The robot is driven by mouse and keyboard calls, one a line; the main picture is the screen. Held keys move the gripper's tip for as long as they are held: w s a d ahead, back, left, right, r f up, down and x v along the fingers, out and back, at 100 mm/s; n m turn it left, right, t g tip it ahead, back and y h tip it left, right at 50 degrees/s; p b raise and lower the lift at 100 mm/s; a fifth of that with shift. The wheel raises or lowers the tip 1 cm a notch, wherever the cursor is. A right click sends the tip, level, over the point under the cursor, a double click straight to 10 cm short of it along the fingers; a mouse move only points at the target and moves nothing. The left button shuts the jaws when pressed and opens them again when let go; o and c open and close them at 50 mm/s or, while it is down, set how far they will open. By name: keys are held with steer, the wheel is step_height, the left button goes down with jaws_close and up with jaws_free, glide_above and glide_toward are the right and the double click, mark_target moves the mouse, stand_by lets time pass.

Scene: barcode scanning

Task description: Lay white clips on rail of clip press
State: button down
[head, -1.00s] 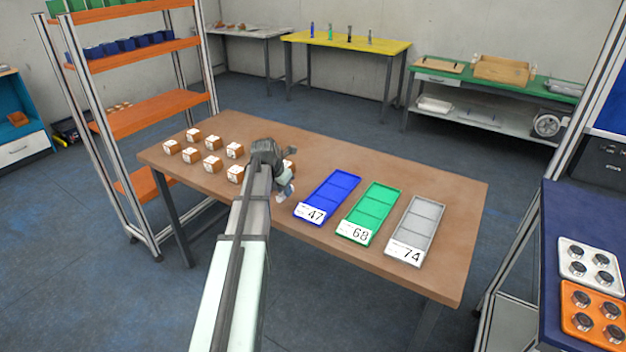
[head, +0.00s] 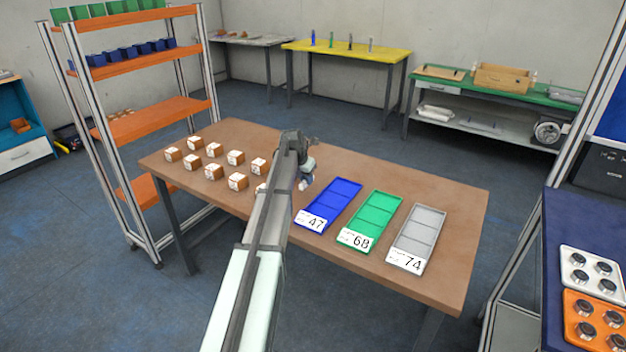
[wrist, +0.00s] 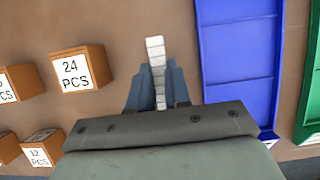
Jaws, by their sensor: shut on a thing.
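My gripper (head: 306,181) hangs over the brown table, between the small boxes and the blue tray; my arm partly hides it in the head view. In the wrist view the two blue-grey fingers (wrist: 157,85) are shut on a narrow white segmented piece (wrist: 155,48). The piece stands out beyond the fingertips. I cannot tell whether it is a row of white clips. No clip press or rail can be made out in either view.
Several brown boxes with white labels (head: 214,172) stand on the table's left; one reads 24 PCS (wrist: 82,68). Blue (head: 333,202), green (head: 373,217) and grey (head: 421,235) trays, numbered 47, 68 and 74, lie to the right. Bare table (head: 455,220) lies beyond them.

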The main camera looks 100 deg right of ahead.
mark_target(313, 187)
steer(key=shift+s+d, duration=1.15)
steer(key=shift+d, duration=0.05)
steer(key=shift+s+d+f, duration=0.25)
steer(key=shift+s+d, duration=0.4)
steer(key=shift+a+f, duration=0.15)
steer(key=shift+f, duration=1.2)
steer(key=shift+f, duration=0.1)
steer(key=c, duration=1.1)
jaws_free()
steer(key=shift+f, duration=0.1)
steer(key=v, duration=1.3)
steer(key=shift+s, duration=0.1)
steer(key=shift+o, duration=0.7)
steer(key=shift+r, duration=0.5)
